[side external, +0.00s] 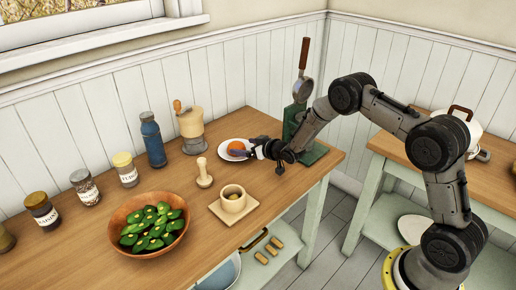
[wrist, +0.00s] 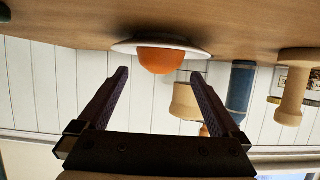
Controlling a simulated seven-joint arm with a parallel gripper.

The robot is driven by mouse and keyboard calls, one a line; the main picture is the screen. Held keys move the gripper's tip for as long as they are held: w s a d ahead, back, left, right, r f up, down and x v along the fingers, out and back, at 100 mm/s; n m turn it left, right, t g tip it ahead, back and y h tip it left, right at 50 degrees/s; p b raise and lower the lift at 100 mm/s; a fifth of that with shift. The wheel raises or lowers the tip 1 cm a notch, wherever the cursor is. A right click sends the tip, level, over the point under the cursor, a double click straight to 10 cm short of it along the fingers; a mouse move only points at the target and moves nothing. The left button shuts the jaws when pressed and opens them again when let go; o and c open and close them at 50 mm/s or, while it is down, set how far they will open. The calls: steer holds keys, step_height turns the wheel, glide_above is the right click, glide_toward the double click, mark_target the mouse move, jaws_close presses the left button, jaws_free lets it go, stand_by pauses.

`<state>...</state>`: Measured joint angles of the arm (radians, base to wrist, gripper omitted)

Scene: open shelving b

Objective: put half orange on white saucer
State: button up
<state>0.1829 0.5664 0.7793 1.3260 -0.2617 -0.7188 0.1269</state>
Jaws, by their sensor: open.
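The half orange (side external: 236,146) rests on the white saucer (side external: 224,151) toward the back of the wooden table. In the wrist view, which is upside down, the half orange (wrist: 163,61) sits on the saucer (wrist: 121,48), with the saucer's rim showing to both sides. My gripper (side external: 251,152) is at the right side of the saucer, low over the table. In the wrist view, my gripper (wrist: 159,76) is open and empty between its fingers. The half orange lies ahead of the fingertips, lined up with the gap, and appears apart from them.
A green stand with a wooden-handled tool (side external: 301,95) is close behind my gripper. A cup (side external: 233,198) on a square plate and a bowl of green peppers (side external: 126,215) are nearer.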

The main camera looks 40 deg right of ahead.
steer(key=v, duration=0.8)
steer(key=s+a+r+g+h, duration=0.1)
steer(key=s+a+r+g, duration=0.1)
steer(key=s+r, duration=0.55)
steer(key=s+a+r+g, duration=0.15)
steer(key=s+r, duration=0.35)
steer(key=r, duration=0.6)
steer(key=s+a+r+g, duration=0.1)
steer(key=s+a+g, duration=0.1)
steer(key=s, duration=1.1)
steer(key=s+a+g+y, duration=0.1)
steer(key=s+a+g, duration=0.1)
steer(key=s, duration=1.2)
steer(key=shift+s+a+r, duration=0.25)
steer(key=shift+s+r, duration=0.1)
steer(key=shift+g, duration=0.25)
